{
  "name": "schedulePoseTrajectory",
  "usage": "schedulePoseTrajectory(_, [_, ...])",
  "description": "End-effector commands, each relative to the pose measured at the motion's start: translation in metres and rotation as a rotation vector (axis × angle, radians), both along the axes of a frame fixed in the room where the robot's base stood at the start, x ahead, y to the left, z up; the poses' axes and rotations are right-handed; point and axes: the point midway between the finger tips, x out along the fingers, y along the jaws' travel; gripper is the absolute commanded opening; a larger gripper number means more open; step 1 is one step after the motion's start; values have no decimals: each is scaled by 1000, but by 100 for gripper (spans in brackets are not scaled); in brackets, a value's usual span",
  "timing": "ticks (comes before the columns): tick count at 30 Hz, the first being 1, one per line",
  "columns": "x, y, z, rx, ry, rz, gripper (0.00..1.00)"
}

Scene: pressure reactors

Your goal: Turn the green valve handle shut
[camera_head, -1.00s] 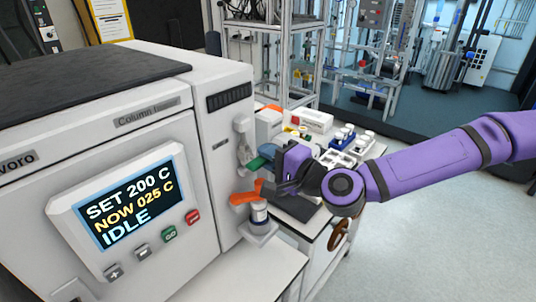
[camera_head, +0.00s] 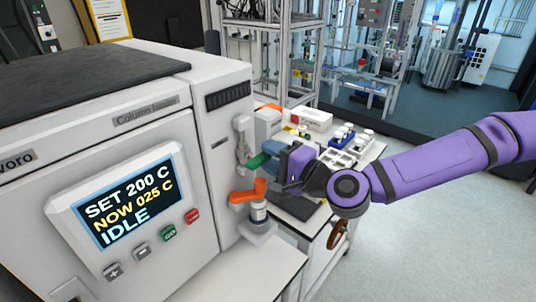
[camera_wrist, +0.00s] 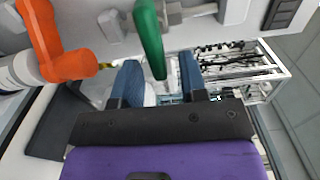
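The green valve handle (camera_head: 259,161) sticks out from a white fitting on the side of the white oven-like unit. In the wrist view the green handle (camera_wrist: 149,38) comes down from the top, its end between my two fingers. My gripper (camera_wrist: 160,82) is open, with one blue-grey finger on each side of the handle and visible gaps between. In the head view my gripper (camera_head: 279,178) is at the handle's right end, its fingers partly hidden.
An orange handle (camera_head: 248,192) sits just below the green one, above a small vial; the orange handle also shows at left in the wrist view (camera_wrist: 62,52). The unit's display (camera_head: 128,199) reads IDLE. A bench with bottles and trays (camera_head: 345,150) stands behind my gripper.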

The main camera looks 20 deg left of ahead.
Motion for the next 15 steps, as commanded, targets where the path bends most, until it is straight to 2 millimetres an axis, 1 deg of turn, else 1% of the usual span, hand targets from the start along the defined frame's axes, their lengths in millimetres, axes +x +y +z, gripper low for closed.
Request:
schedulePoseTrajectory(9, [-16,-57,0,-1,1,-1,39])
schedulePoseTrajectory(12, [-21,-72,0,-1,1,0,39])
schedulePoseTrajectory(15, [-24,-83,0,-1,1,0,39])
